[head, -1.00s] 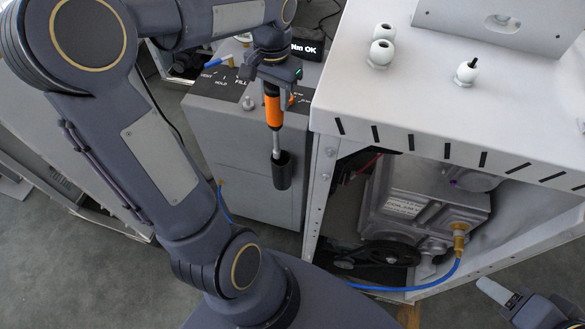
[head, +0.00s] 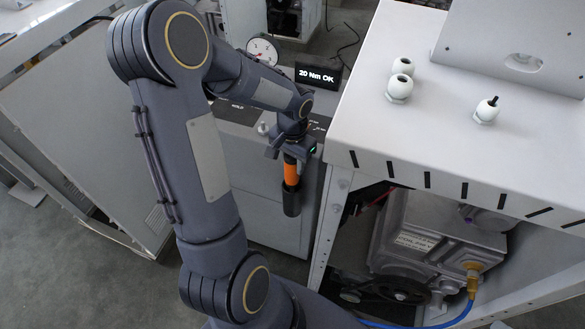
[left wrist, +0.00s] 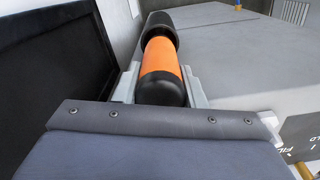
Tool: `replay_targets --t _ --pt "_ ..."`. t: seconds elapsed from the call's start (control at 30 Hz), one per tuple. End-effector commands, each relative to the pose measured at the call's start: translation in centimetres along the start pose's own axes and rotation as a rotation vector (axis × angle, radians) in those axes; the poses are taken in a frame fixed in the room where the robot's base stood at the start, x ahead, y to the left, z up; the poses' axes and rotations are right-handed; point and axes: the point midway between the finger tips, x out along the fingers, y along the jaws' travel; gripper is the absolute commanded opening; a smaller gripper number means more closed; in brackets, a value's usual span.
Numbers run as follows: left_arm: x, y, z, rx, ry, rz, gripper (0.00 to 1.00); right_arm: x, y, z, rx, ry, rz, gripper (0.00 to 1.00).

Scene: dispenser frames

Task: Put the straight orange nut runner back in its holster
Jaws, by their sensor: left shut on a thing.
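The straight orange nut runner (head: 291,168) stands upright at the side of the grey cabinet, its lower end inside the black cup-shaped holster (head: 291,201). Its shaft is hidden in the holster. My left gripper (head: 289,147) is shut on its upper part, just above the holster. In the left wrist view the nut runner (left wrist: 162,62) lies between the two pale fingers of my left gripper (left wrist: 160,88), with its rounded black end towards me. The dark holster (left wrist: 159,24) surrounds its far end. My right gripper is not in view.
A display reading "20 Nm OK" (head: 318,75) and a round dial gauge (head: 262,49) stand behind the gripper. The white bench (head: 450,130) with several white cable glands is close on the right. A dark panel (left wrist: 55,60) is close on the left in the wrist view.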

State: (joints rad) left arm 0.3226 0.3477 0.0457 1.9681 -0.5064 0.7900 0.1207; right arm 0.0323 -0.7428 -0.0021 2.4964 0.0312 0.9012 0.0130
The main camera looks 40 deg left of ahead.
Motion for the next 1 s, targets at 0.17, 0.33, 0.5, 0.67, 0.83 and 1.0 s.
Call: replay_targets --t 0.17,0.33,0.5,0.67,0.83,1.0 --pt "2.6 0.0 0.0 0.0 -0.002 0.001 0.0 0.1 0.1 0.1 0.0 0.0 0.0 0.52" --pt "3.1 0.0 0.0 0.0 0.0 0.001 0.0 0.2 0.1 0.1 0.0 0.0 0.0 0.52" --pt "3.2 0.0 0.1 -0.001 -0.003 0.001 0.44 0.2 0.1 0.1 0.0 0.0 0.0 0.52" --pt "3.2 0.0 0.1 0.0 -0.002 0.001 0.59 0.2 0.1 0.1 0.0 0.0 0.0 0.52" --pt "3.1 0.0 0.0 0.0 -0.001 0.001 0.59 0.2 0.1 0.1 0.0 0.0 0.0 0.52" --pt "2.2 0.0 -0.1 -0.001 0.002 -0.001 0.59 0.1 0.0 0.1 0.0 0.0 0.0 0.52"
